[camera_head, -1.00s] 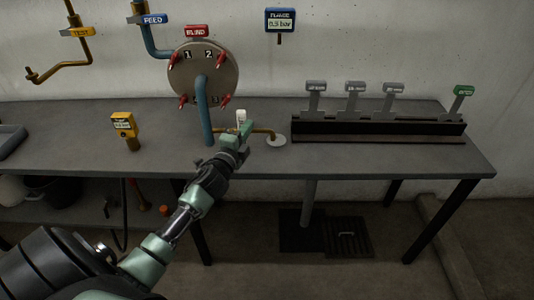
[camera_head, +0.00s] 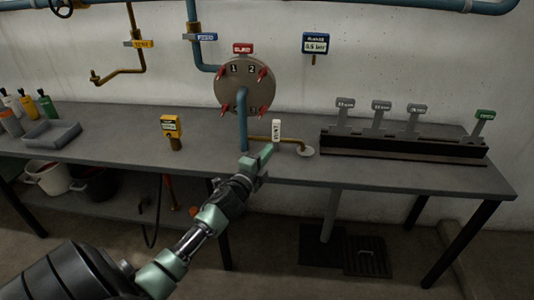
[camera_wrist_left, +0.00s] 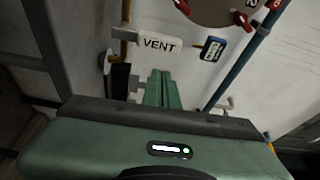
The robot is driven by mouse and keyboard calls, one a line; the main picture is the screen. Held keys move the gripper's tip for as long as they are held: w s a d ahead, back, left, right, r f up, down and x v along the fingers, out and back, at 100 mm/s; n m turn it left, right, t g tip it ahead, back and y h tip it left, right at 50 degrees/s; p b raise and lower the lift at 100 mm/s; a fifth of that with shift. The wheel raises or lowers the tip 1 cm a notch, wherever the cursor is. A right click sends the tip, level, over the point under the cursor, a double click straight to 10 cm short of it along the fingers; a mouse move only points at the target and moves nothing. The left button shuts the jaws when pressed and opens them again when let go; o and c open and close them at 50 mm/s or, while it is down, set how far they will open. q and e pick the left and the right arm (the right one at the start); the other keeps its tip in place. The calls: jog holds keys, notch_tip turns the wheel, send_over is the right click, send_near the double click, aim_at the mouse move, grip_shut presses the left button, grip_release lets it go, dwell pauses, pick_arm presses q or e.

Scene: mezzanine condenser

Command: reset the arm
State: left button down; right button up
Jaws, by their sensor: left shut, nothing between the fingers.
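My left arm comes in from the lower left in the head view. Its green left gripper (camera_head: 262,157) is shut and empty, above the front part of the grey bench (camera_head: 110,146). In the left wrist view the gripper's fingers (camera_wrist_left: 162,88) lie together with nothing between them. A white VENT tag (camera_head: 276,130) on a thin brass pipe (camera_head: 262,138) stands just beyond the fingertips; the VENT tag also shows in the left wrist view (camera_wrist_left: 160,43). The gripper appears apart from it. My right gripper is not in view.
A round blind flange (camera_head: 243,84) with red clamps stands behind the gripper, with a blue pipe (camera_head: 242,122) below it. A dark rack (camera_head: 400,145) with several tagged plates fills the right. Bottles and a tray (camera_head: 52,133) sit far left.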

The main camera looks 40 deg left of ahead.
pick_arm(q)
jog(key=shift+w+f, duration=0.1)
jog(key=shift+w, duration=0.1)
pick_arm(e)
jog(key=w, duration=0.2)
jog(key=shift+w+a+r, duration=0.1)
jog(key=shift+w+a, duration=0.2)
